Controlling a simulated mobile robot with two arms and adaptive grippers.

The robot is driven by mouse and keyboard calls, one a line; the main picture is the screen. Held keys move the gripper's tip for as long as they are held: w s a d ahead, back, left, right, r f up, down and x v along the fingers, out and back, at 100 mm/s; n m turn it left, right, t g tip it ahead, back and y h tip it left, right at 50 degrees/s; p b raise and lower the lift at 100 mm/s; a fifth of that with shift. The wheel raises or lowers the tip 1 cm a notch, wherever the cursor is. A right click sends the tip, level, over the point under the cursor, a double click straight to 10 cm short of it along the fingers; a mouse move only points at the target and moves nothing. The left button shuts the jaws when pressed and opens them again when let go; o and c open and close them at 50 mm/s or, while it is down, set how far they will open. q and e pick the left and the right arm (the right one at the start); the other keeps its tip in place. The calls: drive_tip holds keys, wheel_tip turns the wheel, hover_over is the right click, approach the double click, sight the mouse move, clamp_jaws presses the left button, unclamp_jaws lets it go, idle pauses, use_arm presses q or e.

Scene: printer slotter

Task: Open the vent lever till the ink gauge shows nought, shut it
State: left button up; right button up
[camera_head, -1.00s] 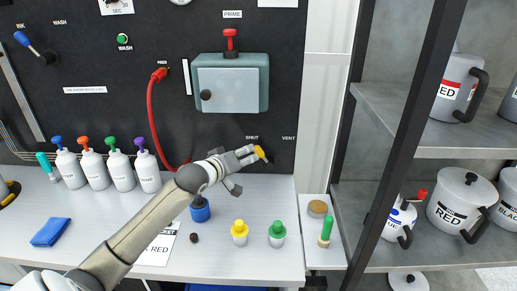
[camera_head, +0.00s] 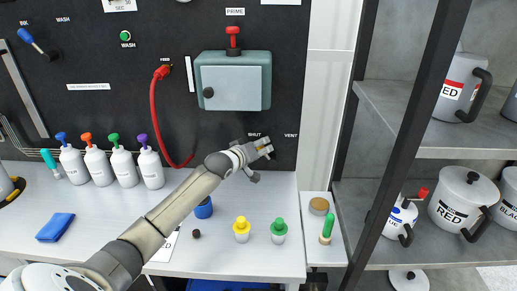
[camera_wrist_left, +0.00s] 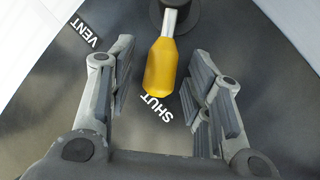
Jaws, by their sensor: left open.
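The vent lever has a yellow handle (camera_wrist_left: 161,68) on a metal stem from a dark round pivot, seen in the left wrist view. Its yellow end points at the SHUT label (camera_wrist_left: 157,108); the VENT label (camera_wrist_left: 84,31) is off to the left. My left gripper (camera_wrist_left: 160,85) is open, with a finger on either side of the handle and gaps between. In the head view my left gripper (camera_head: 266,147) is at the dark panel below the SHUT label and mostly hides the lever. I cannot make out an ink gauge reading. My right gripper is out of view.
A grey-green box (camera_head: 233,82) with a red-topped knob is on the panel above my gripper. A red hose (camera_head: 151,115) hangs left of it. Yellow (camera_head: 242,228) and green-capped bottles (camera_head: 279,230) stand on the bench below. A shelf post (camera_head: 405,130) rises to the right.

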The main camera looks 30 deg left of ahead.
use_arm(q)
clamp_jaws()
